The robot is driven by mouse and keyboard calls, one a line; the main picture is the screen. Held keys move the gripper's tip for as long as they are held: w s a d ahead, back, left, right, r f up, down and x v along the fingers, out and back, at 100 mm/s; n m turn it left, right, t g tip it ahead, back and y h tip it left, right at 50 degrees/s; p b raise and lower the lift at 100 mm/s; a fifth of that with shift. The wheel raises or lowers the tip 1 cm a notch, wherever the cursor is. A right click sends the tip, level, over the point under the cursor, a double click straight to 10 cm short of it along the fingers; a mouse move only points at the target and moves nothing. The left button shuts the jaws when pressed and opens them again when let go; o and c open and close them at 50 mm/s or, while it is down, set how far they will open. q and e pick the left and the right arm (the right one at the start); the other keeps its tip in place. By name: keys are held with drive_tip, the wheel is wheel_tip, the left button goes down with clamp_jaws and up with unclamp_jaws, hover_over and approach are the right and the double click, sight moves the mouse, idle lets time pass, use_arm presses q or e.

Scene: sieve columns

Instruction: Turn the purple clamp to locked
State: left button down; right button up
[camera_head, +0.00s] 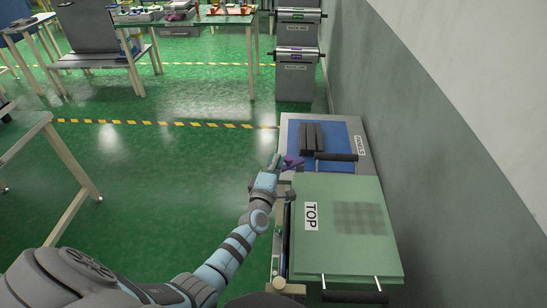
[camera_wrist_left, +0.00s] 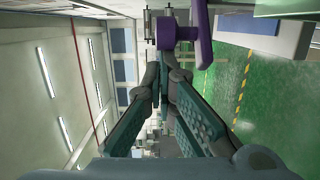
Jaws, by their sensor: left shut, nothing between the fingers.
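In the left wrist view the clamp (camera_wrist_left: 176,31) shows as a round hub with a long purple lever (camera_wrist_left: 203,32), just beyond the fingertips. There the left gripper (camera_wrist_left: 164,70) has its fingertips together with nothing between them. I cannot tell whether they touch the clamp. My right gripper is not in view.
Behind the panel, a blue surface (camera_head: 343,132) holds dark bars (camera_head: 312,138), with a black handle (camera_head: 336,157) nearby. A grey wall (camera_head: 450,150) closes off the right side. A grey cabinet with rollers (camera_head: 297,75) stands farther back. Open green floor (camera_head: 170,180) lies to the left.

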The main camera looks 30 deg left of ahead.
sight(291, 160)
use_arm(q)
drive_tip(key=shift+s+d+p, duration=0.2)
drive_tip(key=shift+s+d, duration=0.05)
drive_tip(key=shift+d, duration=0.6)
drive_tip(key=shift+s+d+p, duration=0.15)
drive_tip(key=shift+s+d, duration=0.15)
drive_tip(key=shift+d, duration=0.5)
drive_tip(key=shift+s+d+p, duration=0.2)
drive_tip(key=shift+s+d, duration=0.05)
drive_tip(key=shift+d, duration=0.6)
